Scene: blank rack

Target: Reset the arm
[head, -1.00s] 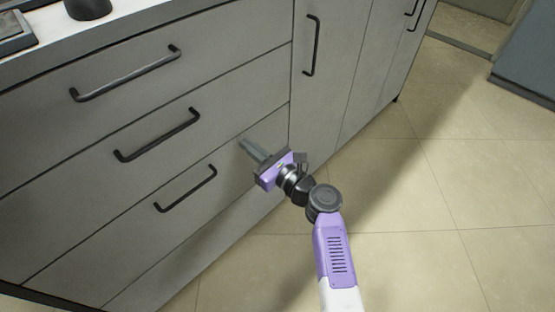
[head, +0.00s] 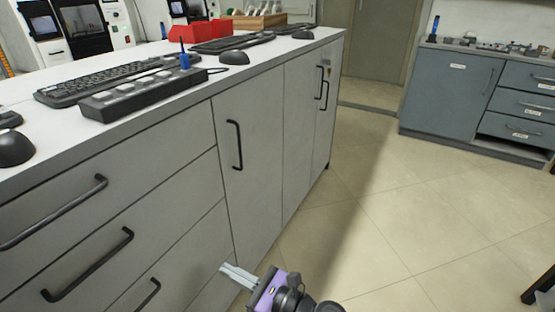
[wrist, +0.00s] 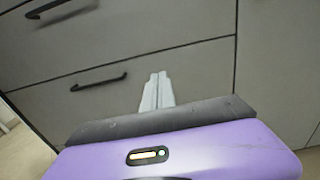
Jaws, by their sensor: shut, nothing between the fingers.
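My gripper (head: 238,275) shows at the bottom middle of the head view, in front of the lower drawers of the grey cabinet (head: 175,150). Its two grey fingers are together with nothing between them. In the wrist view, the closed fingers (wrist: 157,92) point toward a drawer front, beyond my purple gripper body. Whether the fingertips touch the drawer front, I cannot tell. The drawers and doors in view look closed.
Black handles (head: 88,264) stick out from the drawers. On the counter are a keyboard (head: 110,80), a black device with grey keys (head: 150,93), mice and red bins (head: 195,31). Open tiled floor (head: 400,215) lies right, with a blue-grey cabinet (head: 450,85) beyond.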

